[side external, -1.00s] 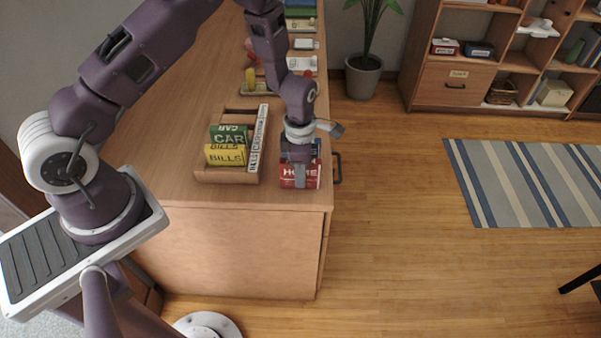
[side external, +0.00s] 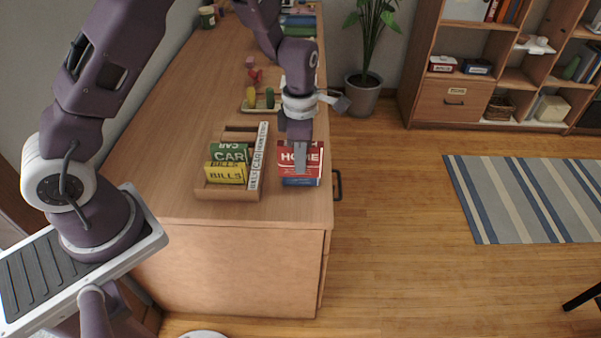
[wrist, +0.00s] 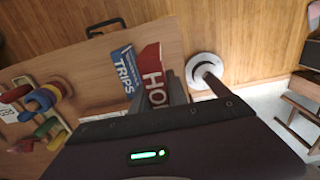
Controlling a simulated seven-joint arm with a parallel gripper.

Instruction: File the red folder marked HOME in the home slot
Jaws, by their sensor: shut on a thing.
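The red folder marked HOME (side external: 313,155) is held upright at the right end of the wooden cabinet top. My gripper (side external: 300,160) is shut on it from above; its fingers cover part of the lettering. In the wrist view the red folder (wrist: 152,72) shows between my fingers, partly cut off by my gripper body. The wooden rack (side external: 228,193) stands to the left, with a yellow BILLS folder (side external: 226,173) in front and a green CAR folder (side external: 229,153) behind it. A white label strip (side external: 258,155) runs along its right side. The rack's part behind CAR looks empty.
A blue folder (side external: 301,182) shows just below the red one; it reads TRIPS in the wrist view (wrist: 124,70). A tray (side external: 247,108) with small yellow and green items lies behind the rack. A drawer handle (side external: 337,185) juts from the cabinet's right side.

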